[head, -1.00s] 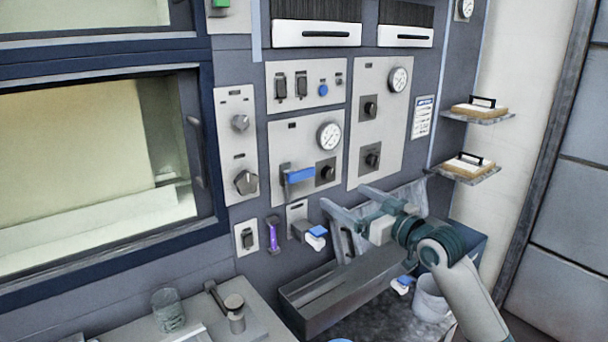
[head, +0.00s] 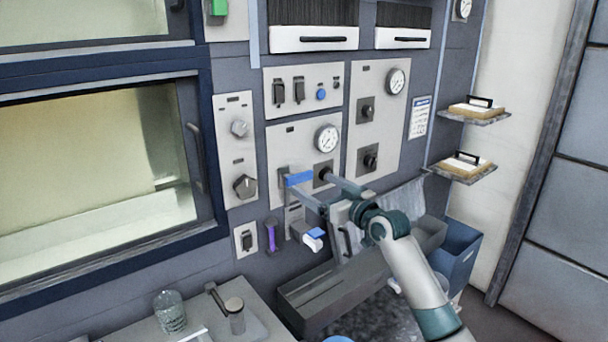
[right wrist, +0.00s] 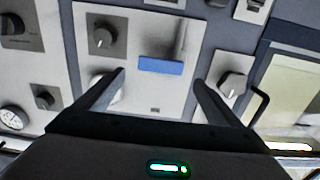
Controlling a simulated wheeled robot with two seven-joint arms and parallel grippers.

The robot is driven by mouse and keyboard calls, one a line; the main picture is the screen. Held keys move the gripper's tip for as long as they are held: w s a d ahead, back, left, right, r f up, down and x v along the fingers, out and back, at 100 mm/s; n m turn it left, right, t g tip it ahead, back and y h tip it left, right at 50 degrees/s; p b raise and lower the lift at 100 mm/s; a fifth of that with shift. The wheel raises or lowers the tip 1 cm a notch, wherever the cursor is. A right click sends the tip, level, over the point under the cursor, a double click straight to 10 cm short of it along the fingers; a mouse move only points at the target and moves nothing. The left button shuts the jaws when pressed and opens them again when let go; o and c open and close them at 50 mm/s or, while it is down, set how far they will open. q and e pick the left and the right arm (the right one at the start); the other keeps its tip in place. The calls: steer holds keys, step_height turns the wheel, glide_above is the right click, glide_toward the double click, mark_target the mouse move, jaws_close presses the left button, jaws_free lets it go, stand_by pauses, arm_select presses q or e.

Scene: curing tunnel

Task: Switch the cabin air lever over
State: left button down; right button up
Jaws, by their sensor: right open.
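A lever with a flat blue handle (head: 298,179) sits on a light grey panel (head: 300,139), below a round gauge (head: 326,138). Its handle points right, roughly level. I cannot read its label. My right gripper (head: 311,182) is open in front of this panel, with its fingers reaching toward the lever. In the right wrist view the blue handle (right wrist: 160,66) lies between the two spread fingertips (right wrist: 159,77), a little beyond them, and touches neither. The fingers cover part of the panel around the lever in the head view. My left gripper is not in view.
A dark knob (head: 322,174) is close beside the lever. A blue-and-white item (head: 314,238) and a purple item (head: 270,237) are on the wall below. A long grey trough (head: 335,292) lies under my right arm. A glass (head: 170,311) stands on the lower-left bench.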

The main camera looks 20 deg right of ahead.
mark_target(301, 177)
steer(key=shift+p+x, duration=0.7)
steer(key=shift+x, duration=2.45)
steer(key=shift+f, duration=0.1)
steer(key=shift+c, duration=0.5)
steer(key=c, duration=1.4)
